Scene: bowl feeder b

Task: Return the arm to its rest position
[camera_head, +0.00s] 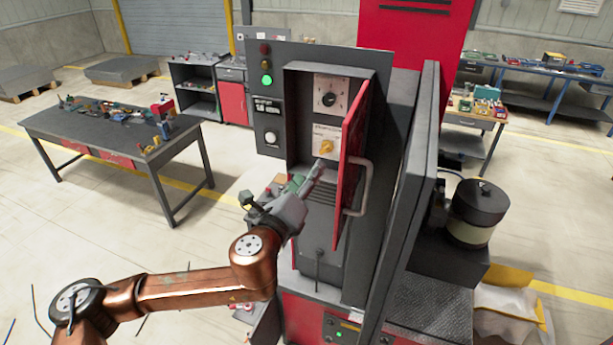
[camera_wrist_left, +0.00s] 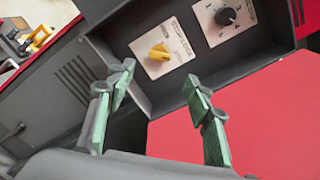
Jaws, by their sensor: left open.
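My left arm (camera_head: 200,288) reaches in from the lower left, copper-coloured with dark joints. Its left gripper (camera_head: 307,176) is in front of the open control cabinet (camera_head: 315,215), just below the yellow knob (camera_head: 326,146). In the left wrist view the gripper (camera_wrist_left: 160,76) is open, with green-padded fingers apart and nothing between them. The yellow knob (camera_wrist_left: 159,53) sits beyond the fingers on a pale plate, apart from them. A black dial (camera_wrist_left: 226,16) is beside it; it also shows in the head view (camera_head: 329,98). My right gripper is not in view.
The red cabinet door (camera_head: 352,165) stands open with a grey handle (camera_head: 362,190), close to the right of my left gripper. A workbench (camera_head: 105,125) with tools stands at the left. Open floor lies around that bench. A black cylindrical unit (camera_head: 477,210) is at the right.

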